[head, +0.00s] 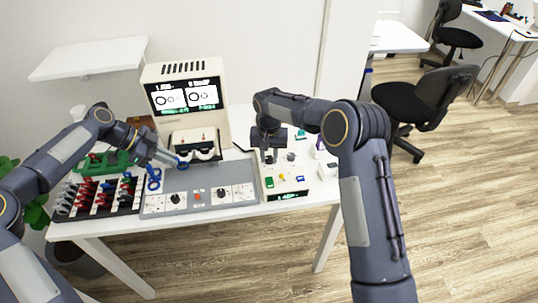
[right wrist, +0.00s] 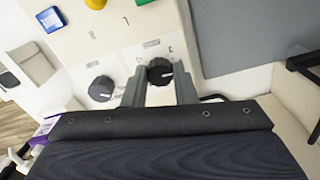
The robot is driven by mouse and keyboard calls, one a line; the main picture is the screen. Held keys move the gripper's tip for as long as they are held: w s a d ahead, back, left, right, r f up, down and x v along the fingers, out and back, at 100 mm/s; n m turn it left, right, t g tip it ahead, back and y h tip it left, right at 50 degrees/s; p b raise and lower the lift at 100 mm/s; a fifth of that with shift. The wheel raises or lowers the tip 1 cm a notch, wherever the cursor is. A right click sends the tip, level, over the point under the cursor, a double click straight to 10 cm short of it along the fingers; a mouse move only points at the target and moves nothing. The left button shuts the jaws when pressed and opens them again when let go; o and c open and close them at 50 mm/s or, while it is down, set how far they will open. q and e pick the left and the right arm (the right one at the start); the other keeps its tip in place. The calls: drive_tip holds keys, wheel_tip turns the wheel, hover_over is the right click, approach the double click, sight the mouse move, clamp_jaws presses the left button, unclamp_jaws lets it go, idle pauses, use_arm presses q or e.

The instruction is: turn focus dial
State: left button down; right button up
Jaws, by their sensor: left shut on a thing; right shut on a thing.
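A cream control box (head: 285,178) stands at the right of the table, with small coloured buttons on its front and dark dials towards its back. In the right wrist view a black dial (right wrist: 160,72) sits between the fingers of my right gripper (right wrist: 160,88), which is shut on it. A second dark dial (right wrist: 101,88) is beside it, free. In the head view my right gripper (head: 269,157) is over the back left of the box and partly hides the dial. My left gripper (head: 172,161) is shut on a blue-ringed piece (head: 154,181) above the grey panel's left side.
A cream monitor unit (head: 206,69) shows two ring pictures. A grey panel (head: 175,185) with dark knobs lies in front of it. A rack of coloured-handled pieces (head: 90,198) is at the left. A white carton (head: 328,170) stands right of the box.

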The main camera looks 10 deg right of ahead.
sight(269, 158)
drive_tip(key=shift+n, duration=0.3)
drive_tip(key=n, duration=0.4)
drive_tip(key=shift+n, duration=2)
drive_tip(key=o, duration=1)
wheel_tip(269, 158, up, 12)
